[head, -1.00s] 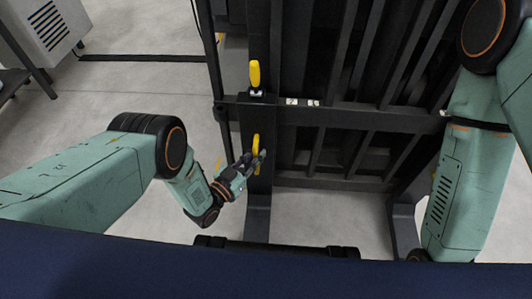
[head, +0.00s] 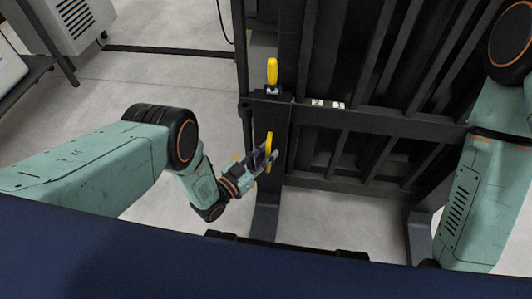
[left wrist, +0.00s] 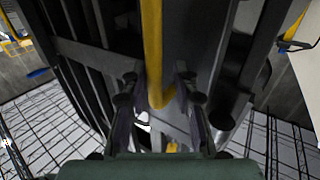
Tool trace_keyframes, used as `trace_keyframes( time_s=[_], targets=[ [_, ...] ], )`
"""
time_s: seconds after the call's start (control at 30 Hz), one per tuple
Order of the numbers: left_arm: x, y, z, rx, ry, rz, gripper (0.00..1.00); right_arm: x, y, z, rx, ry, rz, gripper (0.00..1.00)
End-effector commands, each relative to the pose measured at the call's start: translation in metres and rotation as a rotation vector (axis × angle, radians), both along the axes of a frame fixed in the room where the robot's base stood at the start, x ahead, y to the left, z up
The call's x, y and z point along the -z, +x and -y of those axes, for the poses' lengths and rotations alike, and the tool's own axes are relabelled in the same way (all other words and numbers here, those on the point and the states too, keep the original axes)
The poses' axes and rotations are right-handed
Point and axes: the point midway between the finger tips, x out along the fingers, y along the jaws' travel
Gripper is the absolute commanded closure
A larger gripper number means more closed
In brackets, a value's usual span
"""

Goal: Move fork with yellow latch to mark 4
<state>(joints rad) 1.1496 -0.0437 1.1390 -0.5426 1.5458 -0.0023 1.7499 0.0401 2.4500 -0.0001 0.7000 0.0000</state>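A black upright fork (head: 272,120) stands against the dark carriage. A yellow latch (head: 272,72) sticks up at its top. A yellow handle (head: 268,142) is on the fork lower down. My left gripper (head: 266,160) is at this lower handle. In the left wrist view the yellow handle (left wrist: 153,50) stands between the fingers of my open left gripper (left wrist: 157,95), with gaps on both sides. White number labels (head: 327,105) sit on the carriage crossbar, right of the fork; mark 4 is not readable. My right gripper is not in view; my right arm is at the right.
The slatted dark carriage (head: 385,122) fills the middle and right. A grey vented cabinet (head: 72,20) and a table (head: 12,68) stand at the far left. A dark strip (head: 170,52) lies on the floor. Floor left of the fork is mostly clear.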

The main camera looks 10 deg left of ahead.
Motion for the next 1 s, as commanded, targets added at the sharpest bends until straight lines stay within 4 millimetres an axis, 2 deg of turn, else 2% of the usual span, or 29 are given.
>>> trace_keyframes(
  time_s=[0.33,0.47,0.8,1.0],
  targets=[
    [-0.002,0.001,0.000,0.005,-0.002,0.005,0.63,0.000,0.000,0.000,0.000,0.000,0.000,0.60],
    [-0.001,-0.007,-0.005,0.005,0.000,0.002,0.63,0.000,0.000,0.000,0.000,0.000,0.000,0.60],
    [-0.001,-0.061,-0.042,0.002,0.000,0.000,0.63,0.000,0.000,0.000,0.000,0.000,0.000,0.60],
    [-0.001,-0.087,-0.058,0.003,0.000,0.001,0.63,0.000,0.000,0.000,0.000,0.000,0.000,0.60]
  ],
)
